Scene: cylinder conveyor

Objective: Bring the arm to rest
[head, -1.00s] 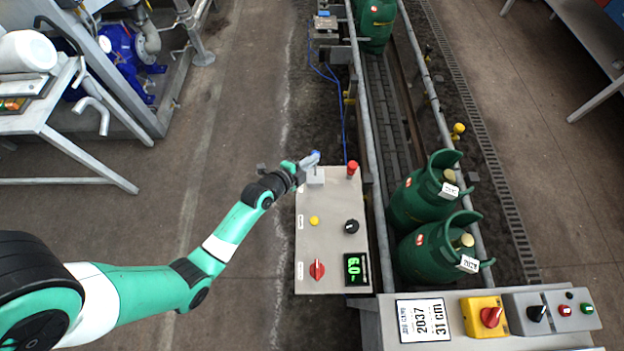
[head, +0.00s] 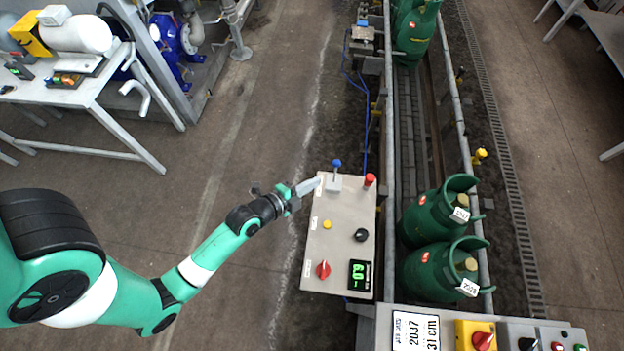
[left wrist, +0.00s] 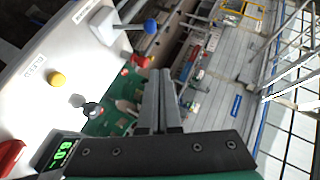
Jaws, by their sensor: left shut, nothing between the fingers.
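My left arm comes in from the left in the head view. Its gripper (head: 309,186) is shut and empty, just left of the upper part of the control panel (head: 317,262). A blue-knobbed lever (head: 336,164) stands at the panel's top, a little beyond the fingertips and apart from them. In the left wrist view the two fingers (left wrist: 158,85) lie together with nothing between them, and the blue knob (left wrist: 150,26) shows above and to the left of them. My right gripper is in neither view.
The panel also carries a red button (head: 369,180), a yellow button (head: 327,225), a black knob (head: 361,235), a red switch (head: 323,269) and a green display (head: 360,274). Green cylinders (head: 437,270) stand on the conveyor at right. A table (head: 80,95) is at upper left. The floor between is clear.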

